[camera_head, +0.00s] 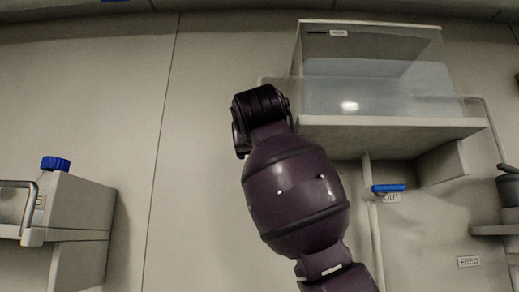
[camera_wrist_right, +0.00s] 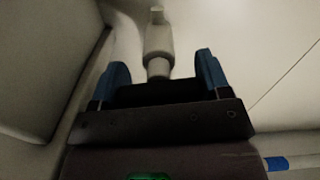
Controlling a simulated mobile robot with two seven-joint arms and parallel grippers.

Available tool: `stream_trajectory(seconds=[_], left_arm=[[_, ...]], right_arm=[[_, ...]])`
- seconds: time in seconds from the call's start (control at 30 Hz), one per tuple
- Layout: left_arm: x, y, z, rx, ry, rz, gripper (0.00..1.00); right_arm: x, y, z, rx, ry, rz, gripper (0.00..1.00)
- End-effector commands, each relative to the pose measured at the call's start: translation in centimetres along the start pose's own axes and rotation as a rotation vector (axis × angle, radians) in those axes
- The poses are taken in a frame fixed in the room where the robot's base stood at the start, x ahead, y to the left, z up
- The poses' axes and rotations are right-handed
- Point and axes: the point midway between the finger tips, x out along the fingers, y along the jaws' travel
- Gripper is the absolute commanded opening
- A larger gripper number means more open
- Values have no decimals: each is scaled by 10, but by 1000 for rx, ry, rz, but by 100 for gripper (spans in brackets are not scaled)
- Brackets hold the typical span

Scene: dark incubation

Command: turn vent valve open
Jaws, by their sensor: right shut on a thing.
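In the right wrist view, the two blue fingertips of my right gripper (camera_wrist_right: 161,77) stand on either side of a pale grey valve fitting (camera_wrist_right: 158,40), which I take for the vent valve. The gripper is shut on a part of it. The exact contact is hard to see, because the lower end of the fitting runs down behind a dark band between the fingers. The turn position of the valve cannot be read. In the head view, my purple right arm hides its gripper and this valve. My left gripper is not in view.
A clear-walled tank (camera_head: 380,85) stands on a pale shelf (camera_head: 390,128). Below it are a blue-handled valve (camera_head: 388,188) and an OUT label. A FEED label (camera_head: 468,261) is at lower right. The wall between is bare.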

Motion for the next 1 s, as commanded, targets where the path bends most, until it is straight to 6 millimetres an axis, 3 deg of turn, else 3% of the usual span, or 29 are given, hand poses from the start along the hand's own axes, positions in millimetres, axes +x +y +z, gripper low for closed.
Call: stream_trajectory(seconds=[1.0], left_arm=[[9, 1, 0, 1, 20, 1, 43]], right_arm=[[-1, -5, 1, -949, 3, 3, 47]])
